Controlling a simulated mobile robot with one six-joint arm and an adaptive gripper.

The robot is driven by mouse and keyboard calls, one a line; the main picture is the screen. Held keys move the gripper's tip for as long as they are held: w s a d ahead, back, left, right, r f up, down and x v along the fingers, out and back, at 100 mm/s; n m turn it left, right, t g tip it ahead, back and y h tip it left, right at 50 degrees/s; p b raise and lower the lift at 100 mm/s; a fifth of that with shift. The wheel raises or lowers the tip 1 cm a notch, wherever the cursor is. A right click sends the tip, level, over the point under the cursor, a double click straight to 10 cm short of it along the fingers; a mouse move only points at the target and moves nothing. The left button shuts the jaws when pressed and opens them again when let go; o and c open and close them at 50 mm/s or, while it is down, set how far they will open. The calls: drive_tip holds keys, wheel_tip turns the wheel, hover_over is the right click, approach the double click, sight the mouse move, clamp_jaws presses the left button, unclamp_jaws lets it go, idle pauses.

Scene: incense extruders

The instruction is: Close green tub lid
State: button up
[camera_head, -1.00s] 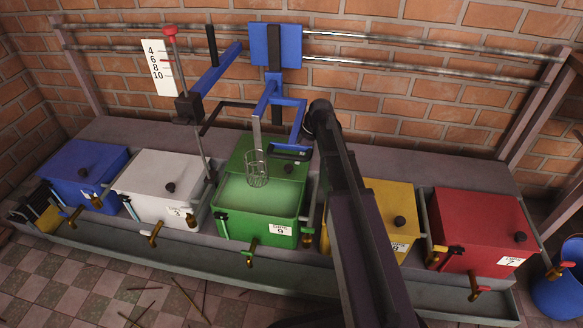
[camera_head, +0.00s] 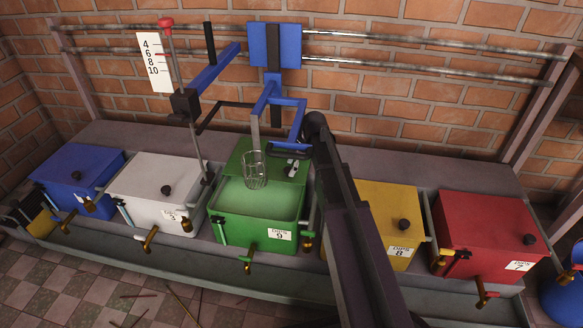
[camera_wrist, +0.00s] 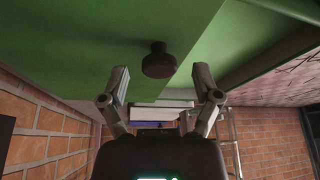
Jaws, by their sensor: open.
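The green tub (camera_head: 262,235), labelled 9, stands in the middle of the row in the head view. Its inside shows pale green. Its lid (camera_head: 240,153) is raised at the back of the tub. In the wrist view the green lid (camera_wrist: 60,50) fills the upper part, with its round black knob (camera_wrist: 158,62) hanging down. My gripper (camera_wrist: 161,78) is open, with one finger on each side of the knob and no clear contact. In the head view my arm partly hides the gripper; small grey parts near the lid's right side seem to be its fingers.
A wire basket (camera_head: 254,170) on a blue bracket (camera_head: 270,95) hangs over the green tub. A white tub (camera_head: 150,190) stands to the left, a yellow tub (camera_head: 380,205) and a red tub (camera_head: 480,225) to the right. Metal rails run along the brick wall.

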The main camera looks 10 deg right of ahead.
drive_tip(key=shift+c, duration=0.2)
clamp_jaws()
drive_tip(key=s+a, duration=0.3)
drive_tip(key=s, duration=0.4)
drive_tip(key=shift+s+a, duration=0.15)
drive_tip(key=shift+s, duration=0.25)
drive_tip(key=shift+o, duration=0.2)
unclamp_jaws()
